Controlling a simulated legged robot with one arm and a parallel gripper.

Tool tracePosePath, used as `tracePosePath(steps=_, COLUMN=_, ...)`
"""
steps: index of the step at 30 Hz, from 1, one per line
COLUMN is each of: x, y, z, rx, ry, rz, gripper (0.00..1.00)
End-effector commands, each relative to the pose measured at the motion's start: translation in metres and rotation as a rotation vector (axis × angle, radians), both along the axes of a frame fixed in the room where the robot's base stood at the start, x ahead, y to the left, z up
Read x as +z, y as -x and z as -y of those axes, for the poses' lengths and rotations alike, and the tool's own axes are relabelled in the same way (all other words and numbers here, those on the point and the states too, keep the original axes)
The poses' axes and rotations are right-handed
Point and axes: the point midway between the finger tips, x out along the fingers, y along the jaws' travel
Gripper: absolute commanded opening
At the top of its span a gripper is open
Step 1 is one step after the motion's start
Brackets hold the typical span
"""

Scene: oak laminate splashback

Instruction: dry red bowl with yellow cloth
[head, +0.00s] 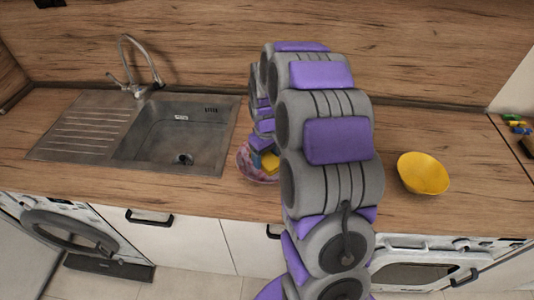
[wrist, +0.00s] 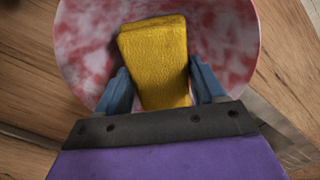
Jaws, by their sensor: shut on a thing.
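The red bowl (wrist: 238,40), mottled red and white, sits on the wooden counter just right of the sink. In the head view its rim (head: 243,166) shows partly, the rest hidden behind my arm. The yellow cloth (wrist: 155,62), a folded thick block, is between the fingers of my gripper (wrist: 160,92). The gripper is shut on the cloth and points down into the bowl. The cloth also shows in the head view (head: 270,162) inside the bowl. Whether it touches the bowl's inner surface I cannot tell.
A steel sink (head: 205,150) with drainer and tap (head: 140,75) lies to the left. A yellow bowl (head: 423,173) stands on the counter to the right. Small coloured items (head: 518,128) are at the far right edge. The counter between my arm and the yellow bowl is clear.

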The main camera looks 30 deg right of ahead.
Motion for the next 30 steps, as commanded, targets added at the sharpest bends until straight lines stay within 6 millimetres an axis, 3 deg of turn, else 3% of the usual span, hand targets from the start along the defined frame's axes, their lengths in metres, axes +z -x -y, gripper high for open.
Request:
tracePosePath(steps=15, x=-0.015, y=0.000, z=0.001, rx=-0.001, ry=-0.001, rz=0.001, gripper=0.40)
tracePosePath(steps=30, x=-0.014, y=0.001, z=-0.008, rx=-0.001, ry=-0.001, rz=0.001, gripper=0.40)
